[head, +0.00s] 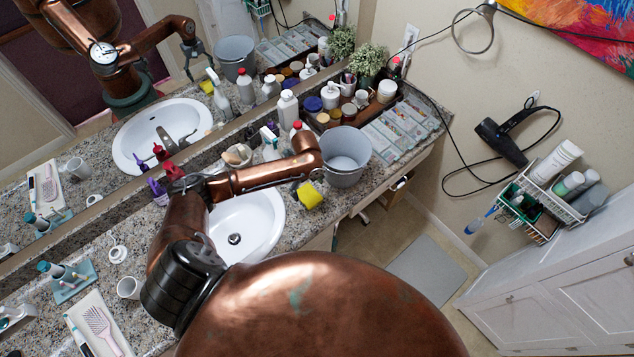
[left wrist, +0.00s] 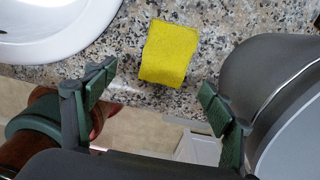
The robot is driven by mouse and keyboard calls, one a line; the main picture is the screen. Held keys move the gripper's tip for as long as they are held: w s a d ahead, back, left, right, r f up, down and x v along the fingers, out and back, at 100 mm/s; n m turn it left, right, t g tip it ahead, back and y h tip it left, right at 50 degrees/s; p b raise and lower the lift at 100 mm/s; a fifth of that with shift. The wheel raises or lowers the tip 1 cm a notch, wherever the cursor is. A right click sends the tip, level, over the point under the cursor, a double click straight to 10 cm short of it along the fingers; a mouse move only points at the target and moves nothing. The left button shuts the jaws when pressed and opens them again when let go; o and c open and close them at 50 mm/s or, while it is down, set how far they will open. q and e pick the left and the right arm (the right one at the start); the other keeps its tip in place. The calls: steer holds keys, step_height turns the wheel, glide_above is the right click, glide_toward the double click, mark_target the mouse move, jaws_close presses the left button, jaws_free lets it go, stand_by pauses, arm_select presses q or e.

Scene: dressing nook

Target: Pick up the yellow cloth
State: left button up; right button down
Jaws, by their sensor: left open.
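The yellow cloth (head: 309,196) lies on the granite counter, between the sink and a grey bucket, close to the counter's front edge. In the left wrist view the yellow cloth (left wrist: 168,52) is a folded, block-like piece lying beyond the fingertips. My left gripper (head: 297,187) is beside the cloth, small and partly hidden under the forearm in the head view. In the left wrist view the left gripper (left wrist: 155,90) is open and empty, its green-padded fingers spread to either side below the cloth. My right gripper is not in view.
The grey bucket (head: 344,160) stands right of the cloth; it also shows close to a finger in the left wrist view (left wrist: 265,75). The white sink (head: 258,225) is left of it. Bottles, jars and clear organizers (head: 403,128) crowd the counter's back and right.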

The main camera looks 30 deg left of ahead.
mark_target(310, 196)
arm_select(q)
steer(key=shift+w+f, duration=0.1)
steer(key=shift+f, duration=1.4)
steer(key=f, duration=0.3)
steer(key=shift+w+d+f, duration=0.1)
steer(key=shift+w+f, duration=0.2)
steer(key=shift+w, duration=0.05)
steer(key=shift+f, duration=0.5)
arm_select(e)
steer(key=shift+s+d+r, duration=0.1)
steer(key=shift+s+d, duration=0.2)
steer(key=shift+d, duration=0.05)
arm_select(q)
steer(key=shift+c, duration=0.6)
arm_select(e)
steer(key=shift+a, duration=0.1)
arm_select(q)
steer(key=c, duration=1)
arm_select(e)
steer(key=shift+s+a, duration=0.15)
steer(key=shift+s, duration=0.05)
